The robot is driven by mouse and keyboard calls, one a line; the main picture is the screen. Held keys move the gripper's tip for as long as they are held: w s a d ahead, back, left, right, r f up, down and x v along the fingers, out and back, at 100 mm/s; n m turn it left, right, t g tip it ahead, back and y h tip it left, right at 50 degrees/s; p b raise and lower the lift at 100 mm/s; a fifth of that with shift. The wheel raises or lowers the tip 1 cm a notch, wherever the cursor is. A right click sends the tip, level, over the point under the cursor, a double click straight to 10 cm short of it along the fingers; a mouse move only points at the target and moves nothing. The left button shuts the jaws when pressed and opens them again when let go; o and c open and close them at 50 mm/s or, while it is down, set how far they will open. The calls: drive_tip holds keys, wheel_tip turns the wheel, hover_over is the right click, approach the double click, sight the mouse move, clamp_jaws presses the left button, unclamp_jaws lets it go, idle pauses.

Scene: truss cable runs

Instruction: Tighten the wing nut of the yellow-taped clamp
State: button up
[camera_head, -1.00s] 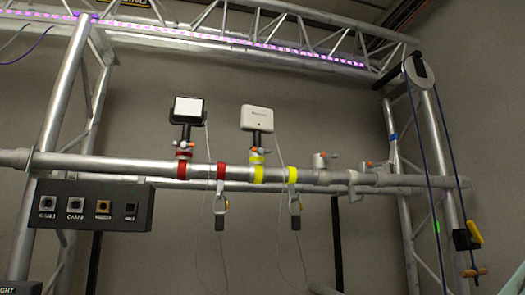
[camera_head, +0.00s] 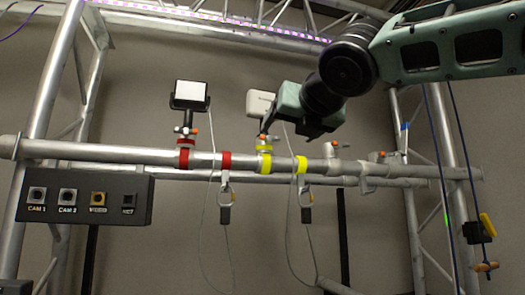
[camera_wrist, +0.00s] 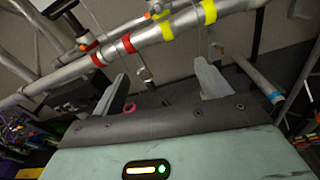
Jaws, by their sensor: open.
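The yellow-taped clamp (camera_head: 266,147) sits on the horizontal truss pipe under a white box-shaped device (camera_head: 260,102), with an orange wing nut (camera_head: 263,137) on it. In the wrist view the clamp (camera_wrist: 157,10) is at the top edge, partly cut off, above a yellow tape band (camera_wrist: 166,32). My gripper (camera_head: 289,128) is open and empty, in front of the pipe and just right of the clamp, hiding part of the white device. In the wrist view my gripper's fingers (camera_wrist: 160,78) are spread wide, with the pipe beyond them. I see no contact with the wing nut.
A red-taped clamp (camera_head: 185,145) with a dark-framed white panel stands to the left. Red and yellow tape bands hold hanging carabiners (camera_head: 225,197) with thin cables. An untaped clamp (camera_head: 330,150) is to the right. A black connector box (camera_head: 84,196) hangs at left.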

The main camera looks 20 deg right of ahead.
wheel_tip(320, 180, up, 4)
drive_tip(key=d+n+t, duration=0.1)
drive_tip(key=p, duration=0.5)
approach(271, 137)
drive_tip(key=shift+h, duration=0.3)
drive_tip(key=w, duration=0.9)
drive_tip(key=shift+w+a, duration=0.15)
drive_tip(key=shift+w, duration=0.2)
drive_tip(key=c, duration=1)
